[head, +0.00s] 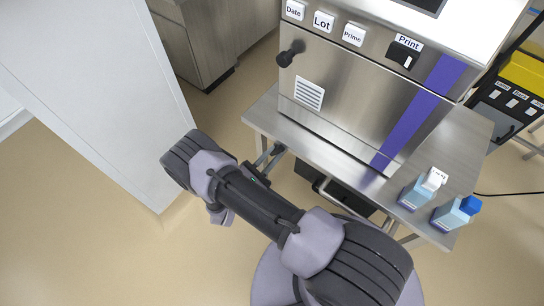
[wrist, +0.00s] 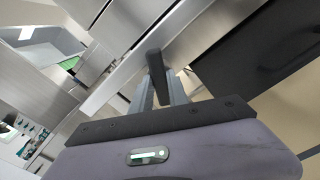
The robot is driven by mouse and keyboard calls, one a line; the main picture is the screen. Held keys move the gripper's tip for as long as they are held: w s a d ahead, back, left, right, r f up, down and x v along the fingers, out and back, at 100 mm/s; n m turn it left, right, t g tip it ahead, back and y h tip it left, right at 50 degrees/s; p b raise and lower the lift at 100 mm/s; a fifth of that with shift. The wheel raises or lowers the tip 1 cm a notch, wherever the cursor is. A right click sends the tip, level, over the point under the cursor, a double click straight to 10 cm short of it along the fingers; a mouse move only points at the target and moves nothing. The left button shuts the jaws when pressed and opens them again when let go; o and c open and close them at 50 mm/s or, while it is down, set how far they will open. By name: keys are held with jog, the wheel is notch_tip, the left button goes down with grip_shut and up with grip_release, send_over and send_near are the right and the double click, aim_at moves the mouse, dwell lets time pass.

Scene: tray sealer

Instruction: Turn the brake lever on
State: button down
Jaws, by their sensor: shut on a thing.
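The brake lever, a short dark bar (wrist: 154,63), stands between the two grey fingers of my gripper (wrist: 162,86) in the wrist view. In the head view my gripper (head: 266,163) is low at the left front of the steel table, below the tabletop edge. A dark end of the lever (head: 279,148) shows just beyond the fingertips there. I cannot tell the lever's exact angle.
The steel table (head: 262,116) carries the tray sealer (head: 345,85), with a black knob (head: 290,54) on its front. Two bottles stand at the table's right, one white-capped (head: 417,192), one blue-capped (head: 455,213). A white panel (head: 95,85) stands close at left.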

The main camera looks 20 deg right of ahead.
jog(key=n, duration=0.5)
jog(key=shift+n, duration=0.3)
dwell(0.4)
jog(key=c, duration=1.6)
grip_release()
jog(key=shift+o, duration=0.2)
jog(key=shift+a, duration=0.1)
jog(key=p+v, duration=0.2)
jog(key=v, duration=1.5)
jog(key=shift+s+p, duration=0.15)
jog(key=shift+p, duration=0.2)
